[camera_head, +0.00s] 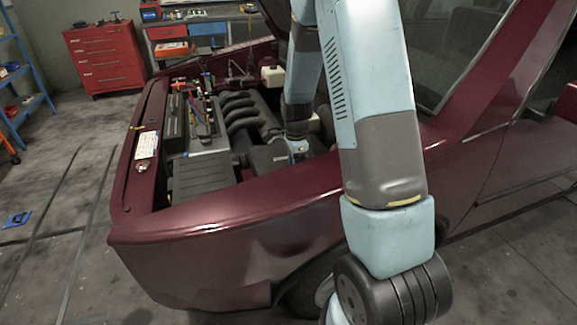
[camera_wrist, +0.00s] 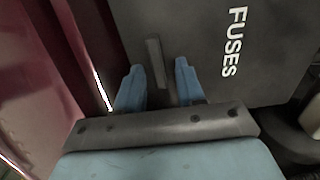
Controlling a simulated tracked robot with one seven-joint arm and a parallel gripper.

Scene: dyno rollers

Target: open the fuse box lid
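The fuse box lid (camera_wrist: 200,40) is a flat dark grey panel marked "FUSES" and fills the upper part of the wrist view. A narrow raised tab (camera_wrist: 154,50) stands near its edge. In the head view the fuse box (camera_head: 268,159) sits in the engine bay near the fender and looks shut. My gripper (camera_wrist: 160,72) has its two blue fingers apart, one on either side of the tab's lower end in the picture, with gaps visible. In the head view my gripper (camera_head: 298,149) is over the box, and my arm hides part of the bay.
The dark red fender (camera_head: 235,215) runs close beside the box; its red bodywork fills the left of the wrist view. Black intake pipes (camera_head: 238,108) and a battery-like block (camera_head: 203,175) lie left of the box. The raised hood is behind.

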